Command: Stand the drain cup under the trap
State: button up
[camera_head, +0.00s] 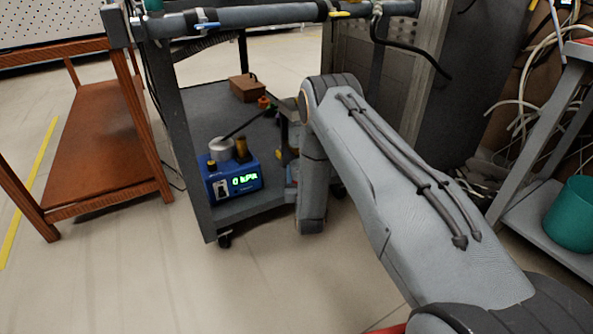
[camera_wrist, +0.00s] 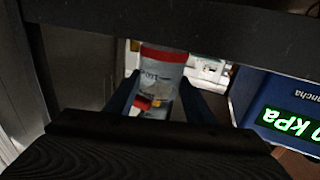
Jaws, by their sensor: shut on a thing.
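My gripper (camera_wrist: 160,97) has its two dark blue fingers on either side of a pale grey cylinder (camera_wrist: 165,74) with printed marks and a red band. It is shut on this cylinder, which I take to be the drain cup. Small red and yellow parts show at the cylinder's near end. In the head view my arm hangs down beside the cart's lower shelf and hides most of the gripper and the cup. I cannot make out the trap for certain; pipework near a red fitting (camera_head: 264,102) is partly behind the arm.
A blue pump box (camera_head: 233,184) reading 0 kPa stands on the cart's lower shelf (camera_head: 256,206), close to my gripper; it also shows in the wrist view (camera_wrist: 260,90). A brown box (camera_head: 246,89) sits farther back. A cart post (camera_head: 193,160) stands left. Floor in front is clear.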

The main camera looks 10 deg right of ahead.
aim_at(297, 166)
jog(key=shift+w+d+b, duration=0.1)
jog(key=shift+w+b, duration=0.4)
jog(key=shift+w, duration=0.95)
jog(key=w+b, duration=0.1)
jog(key=w+f+b, duration=0.1)
jog(key=shift+w+d+f, duration=0.1)
jog(key=shift+w, duration=0.3)
jog(key=shift+f, duration=0.2)
jog(key=shift+r, duration=0.1)
jog(key=o, duration=1.1)
jog(key=shift+c, duration=0.2)
jog(key=shift+s, duration=0.15)
